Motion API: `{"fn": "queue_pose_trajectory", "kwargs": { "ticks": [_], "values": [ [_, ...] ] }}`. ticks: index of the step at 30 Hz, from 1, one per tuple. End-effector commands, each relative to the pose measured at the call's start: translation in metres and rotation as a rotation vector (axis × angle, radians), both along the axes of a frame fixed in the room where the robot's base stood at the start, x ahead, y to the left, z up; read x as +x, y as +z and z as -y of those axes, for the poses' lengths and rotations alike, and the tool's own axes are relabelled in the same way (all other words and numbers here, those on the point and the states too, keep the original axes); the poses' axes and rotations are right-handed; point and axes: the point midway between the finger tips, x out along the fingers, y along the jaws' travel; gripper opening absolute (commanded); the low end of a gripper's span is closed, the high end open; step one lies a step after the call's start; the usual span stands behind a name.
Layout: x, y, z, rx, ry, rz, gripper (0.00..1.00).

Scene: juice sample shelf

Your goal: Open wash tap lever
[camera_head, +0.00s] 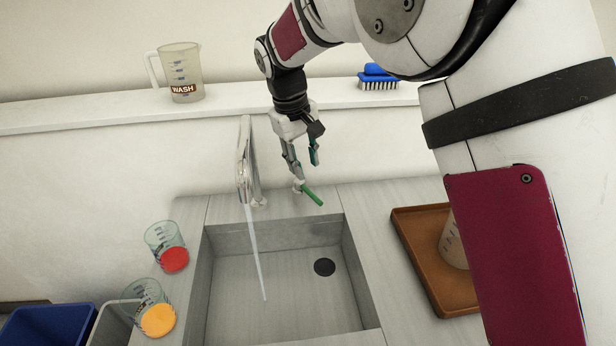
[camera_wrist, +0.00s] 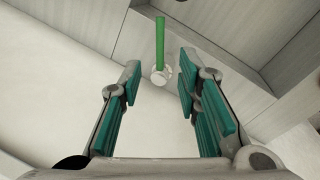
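The tap (camera_head: 245,165) is a chrome spout at the back of the sink, and a thin stream of water (camera_head: 256,250) falls from it into the basin. The green lever (camera_head: 313,195) sits on a small round base to the right of the tap. In the wrist view the lever (camera_wrist: 160,45) points up the picture, with its pale round base (camera_wrist: 161,76) below it. My gripper (camera_head: 303,170) is above and beside the lever. Its teal-padded fingers (camera_wrist: 160,90) are spread apart, with nothing held between them.
The sink (camera_head: 225,285) has a dark drain (camera_head: 324,267). Cups with red (camera_head: 174,259) and orange (camera_head: 158,320) lids stand left of it. A brown tray (camera_head: 422,270) with a container lies right. A WASH jug (camera_head: 181,75) and blue brush (camera_head: 377,78) stand on the ledge.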

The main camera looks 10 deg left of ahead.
Motion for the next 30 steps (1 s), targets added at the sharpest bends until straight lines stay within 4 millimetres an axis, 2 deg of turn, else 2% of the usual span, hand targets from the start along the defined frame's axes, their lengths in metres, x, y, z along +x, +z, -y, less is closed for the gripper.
{"fn": "queue_pose_trajectory", "kwargs": {
  "ticks": [3,6,20,23,26,30],
  "values": [
    [-0.002,0.017,-0.003,0.002,0.001,0.002,0.31],
    [-0.003,0.024,-0.004,0.000,0.001,0.000,0.31],
    [-0.004,0.031,-0.002,0.003,-0.004,0.001,0.31],
    [-0.007,0.043,0.012,0.017,-0.027,0.008,0.31],
    [-0.016,0.063,0.038,0.044,-0.070,0.021,0.31],
    [-0.037,0.094,0.084,0.091,-0.149,0.045,0.31]
  ]
}}
